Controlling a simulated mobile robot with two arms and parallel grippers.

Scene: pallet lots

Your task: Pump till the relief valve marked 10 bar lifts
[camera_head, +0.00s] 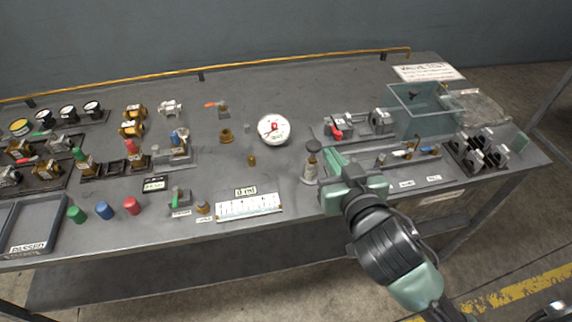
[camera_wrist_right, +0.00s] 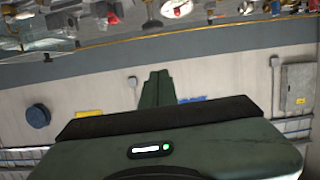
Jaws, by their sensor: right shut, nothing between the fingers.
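A round white dial gauge with a red mark (camera_head: 273,129) stands mid-bench; its reading is too small to tell. A grey upright cylinder with a black knob (camera_head: 312,152), which looks like the hand pump, stands right of it. My right gripper (camera_head: 333,160) is shut and empty just right of this knob; I cannot tell if they touch. Its closed fingers also show in the right wrist view (camera_wrist_right: 157,88). Several valves stand at the left, including one with a blue part (camera_head: 180,141). I cannot read which is marked 10 bar. My left gripper is not in view.
A clear-walled tank (camera_head: 418,112) and a fixture with a red handle (camera_head: 338,133) stand at the right. A white scale strip (camera_head: 248,207) and red, blue and green caps line the front edge. A tray marked PASSED (camera_head: 38,222) is at left.

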